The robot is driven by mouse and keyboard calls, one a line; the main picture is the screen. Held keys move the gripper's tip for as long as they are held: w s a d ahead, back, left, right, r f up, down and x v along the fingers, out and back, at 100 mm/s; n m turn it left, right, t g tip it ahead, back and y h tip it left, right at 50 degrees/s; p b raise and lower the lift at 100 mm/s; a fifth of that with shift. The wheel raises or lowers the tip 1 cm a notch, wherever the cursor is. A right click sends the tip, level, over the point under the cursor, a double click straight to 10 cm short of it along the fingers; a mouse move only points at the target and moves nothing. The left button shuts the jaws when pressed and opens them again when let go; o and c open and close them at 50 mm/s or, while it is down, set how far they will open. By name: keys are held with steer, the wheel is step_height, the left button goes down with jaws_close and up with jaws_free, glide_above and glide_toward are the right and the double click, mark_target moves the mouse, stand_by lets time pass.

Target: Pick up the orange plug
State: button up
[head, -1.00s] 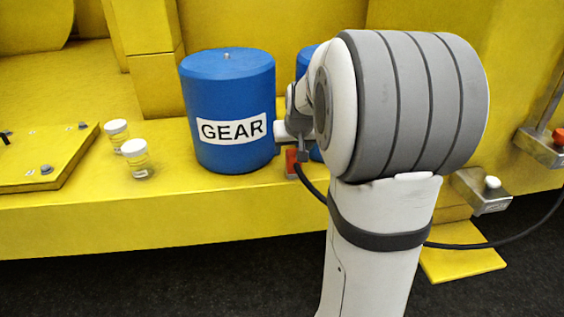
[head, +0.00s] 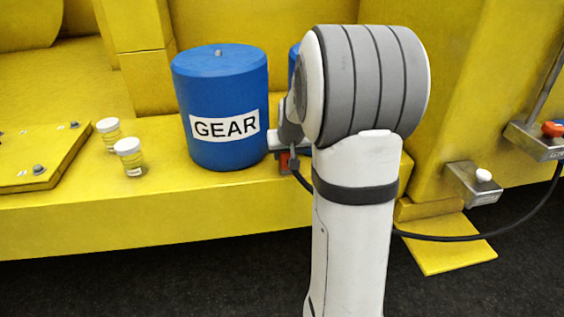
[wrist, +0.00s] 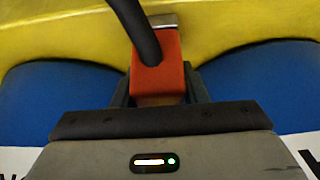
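The orange plug (wrist: 158,62) is between the two fingers of my gripper (wrist: 160,92) in the wrist view. A dark cable rises from its near side toward the camera. The fingers lie close along both sides of the plug; I cannot tell whether they press on it. In the head view the plug (head: 283,162) shows as a small red-orange block on the yellow ledge, right of the blue GEAR drum. There my arm hides most of the gripper.
The blue GEAR drum (head: 219,105) stands just left of the plug, and a second blue drum (head: 293,64) is mostly hidden behind my arm. Two small jars (head: 132,160) stand further left. A black cable (head: 450,238) loops right toward a grey box (head: 533,143) with a red part.

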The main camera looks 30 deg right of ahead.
steer(key=c, duration=0.8)
